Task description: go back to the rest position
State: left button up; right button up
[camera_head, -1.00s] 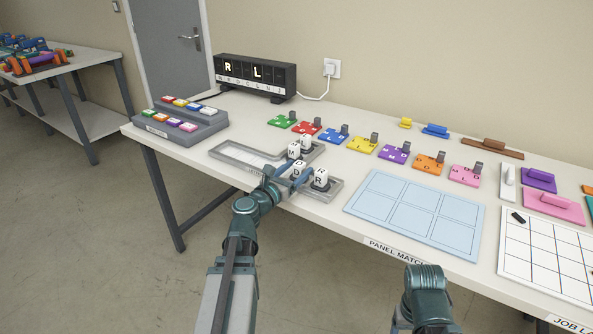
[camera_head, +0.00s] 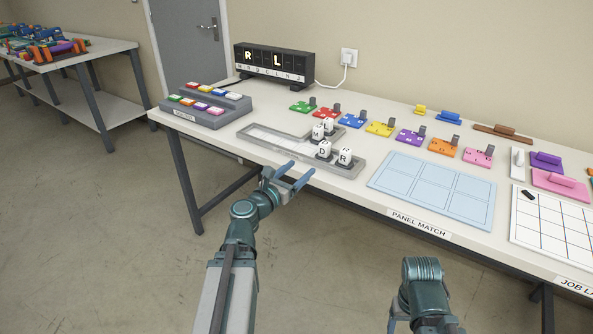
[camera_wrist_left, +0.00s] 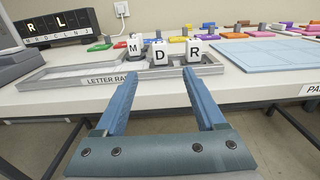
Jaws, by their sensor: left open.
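My left gripper (camera_head: 293,178) is open and empty. It hangs just off the front edge of the table, in front of the grey letter rack (camera_head: 262,147). In the left wrist view its two blue fingers (camera_wrist_left: 160,92) point at the rack with nothing between them. White lettered blocks stand in the rack's right part, among them a D block (camera_head: 323,150) and an R block (camera_head: 345,157). An M block (camera_wrist_left: 134,44) shows in the left wrist view. My right arm (camera_head: 424,285) shows at the bottom; its gripper is out of view.
A black letter display (camera_head: 274,62) showing R and L stands at the back. A grey button box (camera_head: 206,106) is at the left end. Colored pieces, the light blue panel board (camera_head: 433,192) and a white grid board (camera_head: 553,222) lie to the right. Floor in front is clear.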

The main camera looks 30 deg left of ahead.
pick_arm(q)
jog(key=shift+d, duration=0.1)
dwell(0.4)
jog(key=s+d+m+g+h+p, duration=0.3)
jog(key=d+m+g+p, duration=0.35)
jog(key=d+m, duration=0.55)
jog(key=s+d+m+g+h+p, duration=0.2)
jog(key=s+d+m+g+p, duration=0.25)
jog(key=d+m+p, duration=0.65)
jog(key=s+d+r+m+g+y+p, duration=0.1)
jog(key=s+m+g+y+p, duration=0.2)
jog(key=s+m, duration=0.3)
jog(key=s+d+r+m+g+y+p, duration=0.2)
jog(key=s+m+g+y+p, duration=0.2)
jog(key=m, duration=0.5)
jog(key=s+y, duration=0.2)
jog(key=s, duration=0.1)
jog(key=shift+r+p, duration=0.15)
jog(key=shift+p, duration=0.2)
jog(key=shift+w, duration=0.1)
